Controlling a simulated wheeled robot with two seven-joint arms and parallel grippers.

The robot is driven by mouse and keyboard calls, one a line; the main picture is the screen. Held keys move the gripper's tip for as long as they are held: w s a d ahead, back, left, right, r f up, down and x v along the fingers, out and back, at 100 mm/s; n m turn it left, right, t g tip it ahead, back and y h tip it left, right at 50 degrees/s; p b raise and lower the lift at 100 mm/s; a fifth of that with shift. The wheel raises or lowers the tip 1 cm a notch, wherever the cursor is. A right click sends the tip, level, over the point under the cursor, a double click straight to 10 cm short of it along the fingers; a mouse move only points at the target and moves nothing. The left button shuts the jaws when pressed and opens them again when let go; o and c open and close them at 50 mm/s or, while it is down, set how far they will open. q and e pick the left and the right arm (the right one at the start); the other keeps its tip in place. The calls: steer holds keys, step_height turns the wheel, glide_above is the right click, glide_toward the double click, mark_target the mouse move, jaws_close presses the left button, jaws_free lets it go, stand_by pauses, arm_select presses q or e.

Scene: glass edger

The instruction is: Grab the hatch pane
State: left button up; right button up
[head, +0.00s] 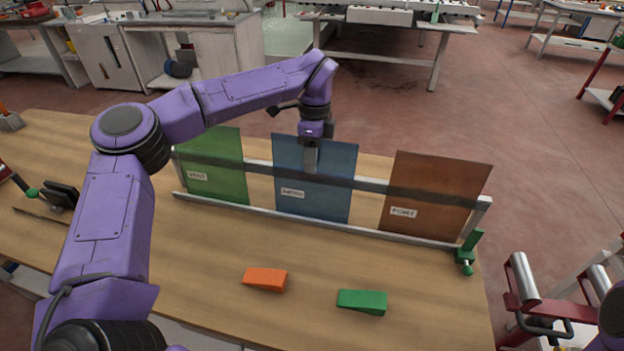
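The blue pane (333,203) stands upright in the middle of a rack, with a small label that seems to read HATCH. My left gripper (310,158) points down at the top edge of this pane, and one finger shows in front of the glass. The other finger is hidden, so I cannot tell whether the gripper is closed on the pane. The green pane (222,180), labelled VENT, stands to the left. The brown pane (430,195) stands to the right, its label hard to read. My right gripper is out of view.
The rack's rail (365,233) runs along the wooden table (190,265). A green clamp (468,252) is at its right end. An orange wedge (265,279) and a green wedge (362,301) lie in front, with clear tabletop around them. A red stand with rollers (523,277) is at the right.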

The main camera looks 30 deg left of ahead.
arm_select(q)
steer(key=shift+d, duration=0.1)
jaws_close()
steer(key=shift+r, duration=0.1)
stand_by(1.2)
